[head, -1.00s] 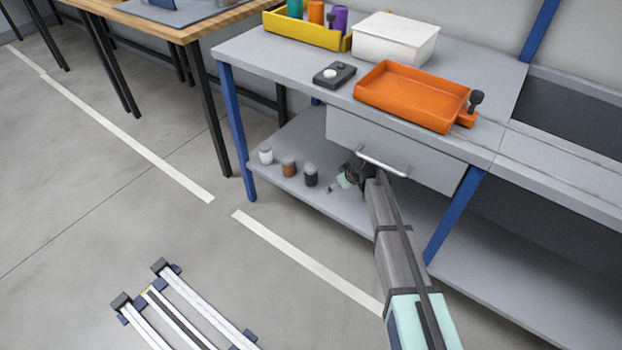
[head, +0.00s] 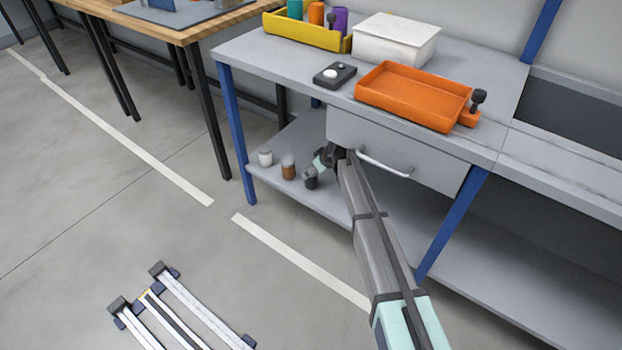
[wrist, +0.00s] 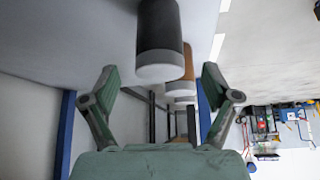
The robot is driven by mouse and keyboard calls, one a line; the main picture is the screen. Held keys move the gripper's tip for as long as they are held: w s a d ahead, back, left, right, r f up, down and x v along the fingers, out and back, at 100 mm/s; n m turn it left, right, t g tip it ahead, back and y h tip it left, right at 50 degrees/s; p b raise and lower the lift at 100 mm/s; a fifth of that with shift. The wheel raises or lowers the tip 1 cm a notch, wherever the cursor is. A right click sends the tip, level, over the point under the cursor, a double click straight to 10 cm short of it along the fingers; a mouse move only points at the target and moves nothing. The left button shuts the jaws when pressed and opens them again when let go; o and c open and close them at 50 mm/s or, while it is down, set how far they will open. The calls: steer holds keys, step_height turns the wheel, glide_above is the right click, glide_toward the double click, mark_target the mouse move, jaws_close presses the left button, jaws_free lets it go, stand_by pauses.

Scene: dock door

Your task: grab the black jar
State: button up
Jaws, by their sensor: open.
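The black jar (head: 311,183) stands on the lower shelf of the grey bench, partly covered by my gripper (head: 318,166) in the head view. In the wrist view the black jar (wrist: 160,27) looks upside down, with a dark body and a pale lid. It lies ahead and between the two spread fingers of my gripper (wrist: 160,73). The gripper is open and holds nothing. Whether a finger touches the jar cannot be told.
A brown jar (head: 288,168) and a white jar (head: 265,158) stand left of the black jar on the lower shelf (head: 345,205). A drawer (head: 420,160) with a bar handle hangs just above my arm. A blue bench leg (head: 236,130) stands at the left.

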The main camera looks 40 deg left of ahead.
mark_target(311, 183)
steer(key=x, duration=0.4)
steer(key=shift+f+b, duration=0.35)
steer(key=shift+b, duration=0.05)
steer(key=c, duration=1.4)
steer(key=shift+r, duration=0.1)
steer(key=shift+c, duration=0.2)
